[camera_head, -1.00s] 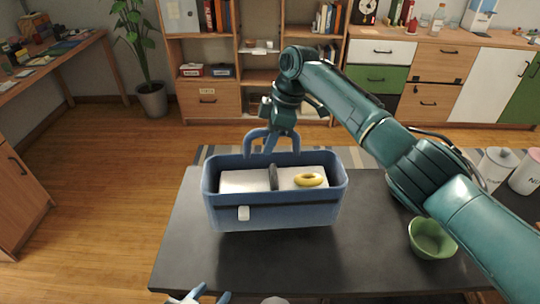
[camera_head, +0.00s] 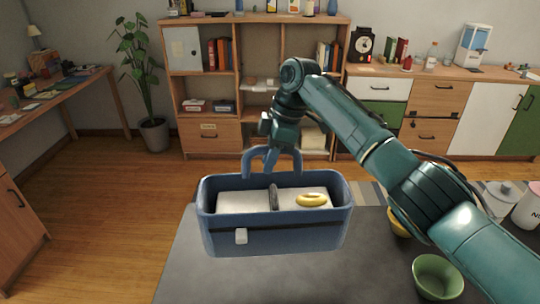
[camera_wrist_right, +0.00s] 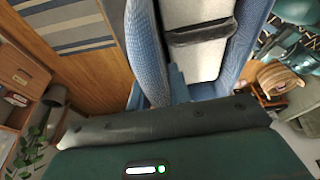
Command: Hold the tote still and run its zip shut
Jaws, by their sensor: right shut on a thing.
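The blue tote (camera_head: 320,235) is in the middle of the head view, open at the top. A yellow ring (camera_head: 312,200) and pale contents (camera_head: 240,201) show inside, with a dark strip (camera_head: 273,197) across the middle. My left gripper is out of view.
The dark table (camera_head: 300,280) is below the tote, bare at the front. A green bowl (camera_head: 438,278) stands at its right, with a yellow object (camera_head: 399,222) partly behind my right arm. White containers (camera_head: 528,208) stand at the far right.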

